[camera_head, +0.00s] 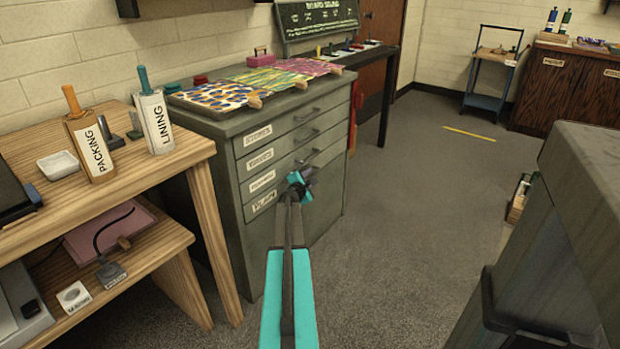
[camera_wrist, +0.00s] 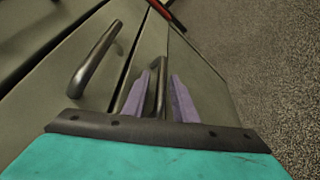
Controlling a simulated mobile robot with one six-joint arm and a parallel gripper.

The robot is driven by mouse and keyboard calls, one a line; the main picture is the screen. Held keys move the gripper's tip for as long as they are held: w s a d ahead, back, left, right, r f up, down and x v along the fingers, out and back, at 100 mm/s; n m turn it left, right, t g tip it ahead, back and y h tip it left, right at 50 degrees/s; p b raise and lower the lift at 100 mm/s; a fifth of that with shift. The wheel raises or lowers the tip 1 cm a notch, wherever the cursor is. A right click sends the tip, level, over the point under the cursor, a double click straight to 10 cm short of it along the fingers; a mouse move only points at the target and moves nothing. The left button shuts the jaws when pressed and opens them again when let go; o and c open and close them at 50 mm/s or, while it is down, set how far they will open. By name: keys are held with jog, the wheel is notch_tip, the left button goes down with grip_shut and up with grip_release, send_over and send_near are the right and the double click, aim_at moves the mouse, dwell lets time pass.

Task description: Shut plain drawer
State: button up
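The plain drawer (camera_head: 264,201) is the lowest labelled drawer of a grey-green cabinet (camera_head: 245,240) in the head view. My arm crosses in front of it and hides its handle. I cannot tell how far the drawer stands out. My gripper (camera_head: 304,184) is at the front of the lower drawers. In the wrist view its two purple fingers (camera_wrist: 160,92) are apart, pointing at the drawer fronts. A dark handle (camera_wrist: 160,72) shows between them; contact cannot be told. Another handle (camera_wrist: 97,58) is to the left, on a neighbouring drawer front.
A wooden bench (camera_head: 200,165) with packing and lining bottles stands left of the cabinet. Patterned sheets (camera_head: 262,82) lie on the cabinet top. A dark table (camera_head: 385,90) stands behind it. A grey block-like thing (camera_head: 575,220) is near on the right. The floor between is clear.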

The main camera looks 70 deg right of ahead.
jog(key=shift+w+r, duration=0.1)
jog(key=p+v, duration=0.1)
jog(key=v, duration=1.2)
jog(key=shift+a, duration=0.45)
dwell(0.6)
